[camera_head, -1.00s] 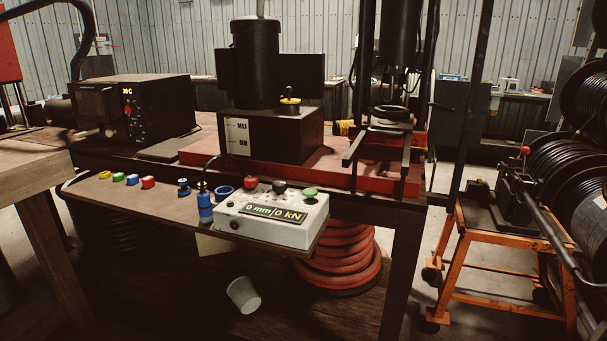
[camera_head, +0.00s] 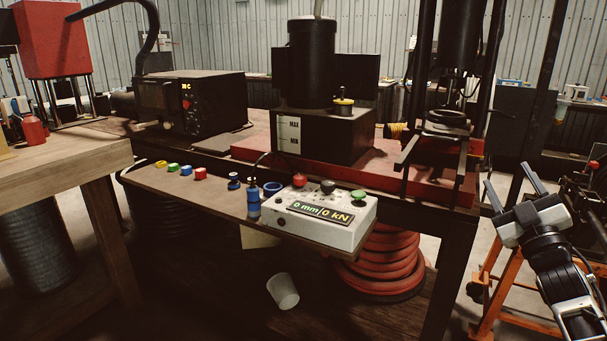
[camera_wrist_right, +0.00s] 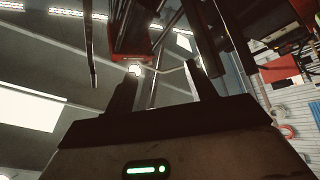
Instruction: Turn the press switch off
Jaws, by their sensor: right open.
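The white press control box (camera_head: 325,222) sits on the narrow shelf in front of the press, with a red knob (camera_head: 299,180), a black knob (camera_head: 327,187) and a green knob (camera_head: 358,195) on top. Its display (camera_head: 321,212) reads 0 mm and 0 kN. A small dark round part (camera_head: 281,205) shows on its front; I cannot tell which control is the press switch. My right gripper (camera_head: 508,175) is open and empty, right of the box and apart from it. Its spread fingers also show in the right wrist view (camera_wrist_right: 161,70), pointing up. My left gripper is not in view.
The press (camera_head: 449,120) stands behind the box on a red base. Blue cylinders (camera_head: 253,201) stand at the box's left, with several small coloured caps (camera_head: 186,170) farther left. A wooden table (camera_head: 62,165) is at left. A white cup (camera_head: 283,291) lies below the shelf.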

